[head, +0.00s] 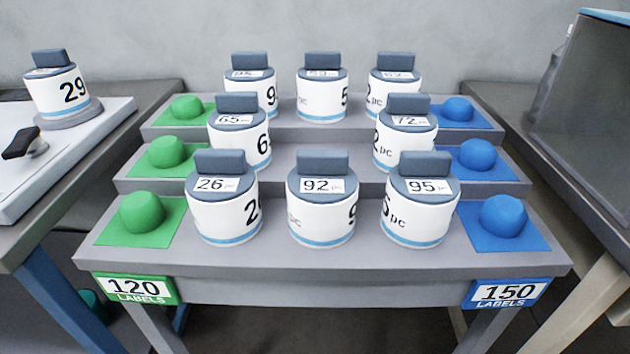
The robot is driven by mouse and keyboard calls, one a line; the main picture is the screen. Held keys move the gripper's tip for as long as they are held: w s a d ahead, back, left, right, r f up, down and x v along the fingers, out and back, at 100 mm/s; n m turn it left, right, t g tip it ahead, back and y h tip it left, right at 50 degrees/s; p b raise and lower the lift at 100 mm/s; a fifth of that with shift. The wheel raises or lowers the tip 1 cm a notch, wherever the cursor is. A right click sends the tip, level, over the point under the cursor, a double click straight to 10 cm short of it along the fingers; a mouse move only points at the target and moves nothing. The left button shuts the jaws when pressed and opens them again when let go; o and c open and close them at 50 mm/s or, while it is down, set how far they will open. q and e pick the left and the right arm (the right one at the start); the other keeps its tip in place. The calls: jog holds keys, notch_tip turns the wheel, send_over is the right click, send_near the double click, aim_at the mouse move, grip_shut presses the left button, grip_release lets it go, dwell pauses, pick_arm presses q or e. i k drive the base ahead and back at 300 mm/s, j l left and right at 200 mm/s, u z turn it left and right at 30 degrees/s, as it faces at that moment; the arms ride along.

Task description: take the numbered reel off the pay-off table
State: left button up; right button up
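A white reel marked 29 (64,92), with a blue-grey block on its top, stands upright on a grey disc at the left. The disc is on a pale machine top (100,128), perhaps the pay-off table. Several similar numbered reels stand on a three-step grey rack in the middle. The front step holds reels 26 (222,212), 92 (322,216) and 95 (420,214). The middle step holds reels 65 (252,140) and 72 (396,150). Three more are at the back, their labels hard to read. Neither gripper is in view.
Green pads with domes (142,212) line the rack's left side, blue ones (502,214) its right. Front signs read 120 labels (135,288) and 150 labels (506,293). A black handle (20,142) lies before reel 29. A grey-panelled box (590,110) stands at the right.

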aim_at(58, 89)
jog(key=u, duration=1.25)
